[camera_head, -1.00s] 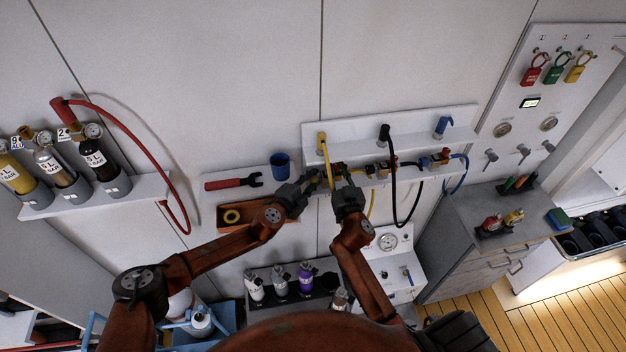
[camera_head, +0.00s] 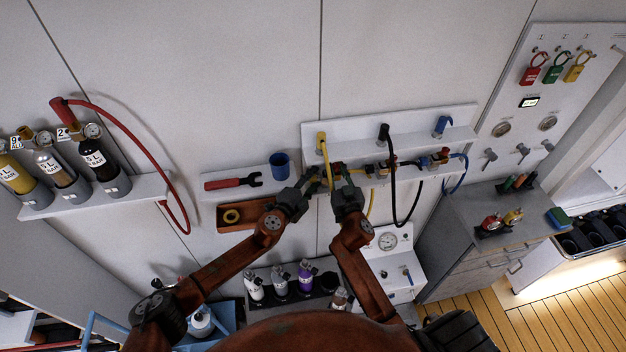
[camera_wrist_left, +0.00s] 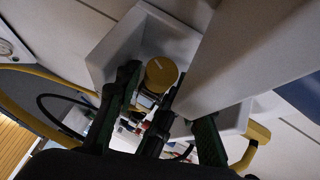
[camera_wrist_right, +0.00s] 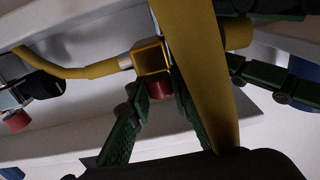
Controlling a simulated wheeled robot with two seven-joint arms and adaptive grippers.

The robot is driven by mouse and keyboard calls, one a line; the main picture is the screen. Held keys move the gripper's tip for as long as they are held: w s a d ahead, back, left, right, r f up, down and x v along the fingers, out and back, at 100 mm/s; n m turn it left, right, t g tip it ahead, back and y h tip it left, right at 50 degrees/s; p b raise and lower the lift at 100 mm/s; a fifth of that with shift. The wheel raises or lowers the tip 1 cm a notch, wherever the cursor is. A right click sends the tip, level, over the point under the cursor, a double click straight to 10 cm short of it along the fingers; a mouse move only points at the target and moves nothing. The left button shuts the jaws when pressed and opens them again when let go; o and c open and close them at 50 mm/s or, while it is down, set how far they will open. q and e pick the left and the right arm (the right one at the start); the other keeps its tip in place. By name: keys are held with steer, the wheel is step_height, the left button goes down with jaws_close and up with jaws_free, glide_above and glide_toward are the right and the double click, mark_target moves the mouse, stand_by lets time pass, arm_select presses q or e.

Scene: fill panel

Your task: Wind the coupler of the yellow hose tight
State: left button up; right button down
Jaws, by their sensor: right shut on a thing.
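The yellow hose (camera_head: 323,148) hangs from the upper shelf and runs down to the yellow fittings at the shelf edge. My right gripper (camera_head: 337,177) is there. In the right wrist view its fingers close around the red end (camera_wrist_right: 159,89) of a square yellow fitting (camera_wrist_right: 150,58). The yellow hose (camera_wrist_right: 195,60) crosses close in front. A thick yellow cylinder, seemingly the coupler (camera_wrist_right: 238,34), shows right of the hose, near my left gripper's fingers. My left gripper (camera_head: 319,178) is open beside the right one. In the left wrist view a round yellow end (camera_wrist_left: 161,74) shows between its spread fingers, apart from them.
A black hose (camera_head: 394,185) and a blue hose (camera_head: 463,170) hang to the right on the same shelf. Several bottles stand below.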

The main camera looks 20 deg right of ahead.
arm_select(q)
steer(key=shift+o, duration=0.6)
steer(key=shift+a, duration=0.2)
steer(key=v, duration=1.1)
steer(key=shift+s+a, duration=0.2)
steer(key=shift+a, duration=0.15)
steer(key=shift+c, duration=0.6)
steer(key=shift+d+r, duration=0.15)
steer(key=shift+d, duration=0.1)
steer(key=shift+c, duration=0.8)
steer(key=w+d+f+y, duration=0.1)
steer(key=w+d, duration=0.1)
steer(key=d, duration=0.1)
steer(key=w+d+f+n+t+y, duration=0.1)
steer(key=w+d, duration=0.2)
steer(key=w+d+f+n+t+y, duration=0.1)
steer(key=w+d+y, duration=0.1)
steer(key=w+d, duration=0.1)
